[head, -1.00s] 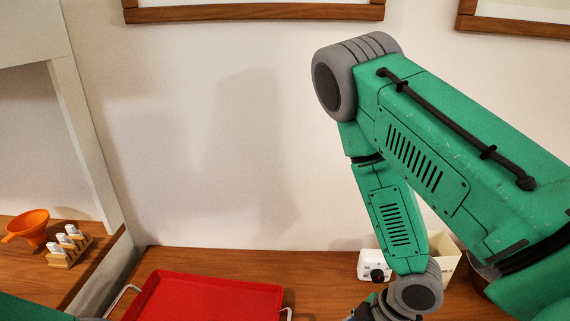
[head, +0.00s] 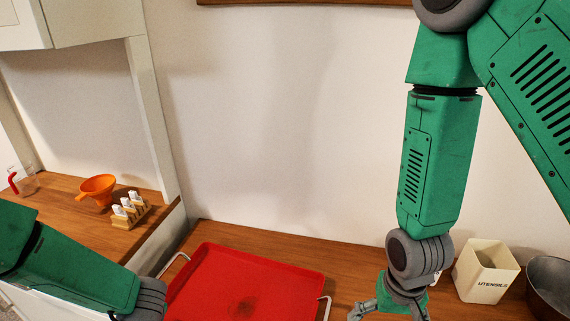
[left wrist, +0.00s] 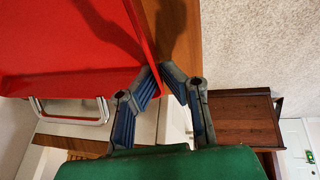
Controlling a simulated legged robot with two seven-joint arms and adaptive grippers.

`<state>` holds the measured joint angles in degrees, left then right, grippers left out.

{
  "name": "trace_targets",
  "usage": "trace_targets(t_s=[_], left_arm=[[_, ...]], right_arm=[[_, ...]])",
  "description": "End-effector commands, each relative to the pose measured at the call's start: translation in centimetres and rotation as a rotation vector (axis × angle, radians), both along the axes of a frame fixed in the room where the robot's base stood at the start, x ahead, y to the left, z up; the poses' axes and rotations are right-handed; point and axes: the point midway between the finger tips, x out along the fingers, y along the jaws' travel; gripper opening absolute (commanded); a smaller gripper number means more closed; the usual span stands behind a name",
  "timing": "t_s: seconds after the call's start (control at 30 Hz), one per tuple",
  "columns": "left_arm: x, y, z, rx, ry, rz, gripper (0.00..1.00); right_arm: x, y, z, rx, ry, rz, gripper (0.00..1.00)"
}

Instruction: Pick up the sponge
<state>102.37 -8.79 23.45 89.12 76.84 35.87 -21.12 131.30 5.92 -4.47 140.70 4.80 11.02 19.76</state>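I cannot make out a sponge in either view.
A utensils holder (head: 486,272) and a dark bowl (head: 552,285) stand right of my right gripper. On the left shelf are an orange funnel (head: 98,188), a small wooden rack (head: 130,211) and a red-handled jug (head: 25,182). Wooden counter (head: 285,249) shows behind the tray.

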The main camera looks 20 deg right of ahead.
Motion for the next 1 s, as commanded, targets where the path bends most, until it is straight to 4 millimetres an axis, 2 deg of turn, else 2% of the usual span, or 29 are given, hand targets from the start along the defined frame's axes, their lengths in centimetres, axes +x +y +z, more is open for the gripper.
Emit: trace_targets(t_s=[0.13, 0.4, 0.67, 1.0], left_arm=[[0.0, -0.1, 0.0, -0.002, 0.001, 0.001, 0.0], [0.0, -0.1, 0.0, -0.001, 0.0, 0.001, 0.0], [0.0, -0.1, 0.0, -0.001, 0.0, 0.001, 0.0], [0.0, -0.1, 0.0, 0.0, 0.0, 0.001, 0.0]], right_arm=[[-0.2, 0.6, -0.4, 0.011, 0.022, -0.082, 1.0], [-0.2, 0.6, -4.8, 0.012, 0.023, -0.086, 1.0], [-0.2, 0.7, -6.9, 0.01, 0.021, -0.084, 1.0], [0.0, 1.2, -11.3, 0.011, 0.02, -0.083, 1.0]])
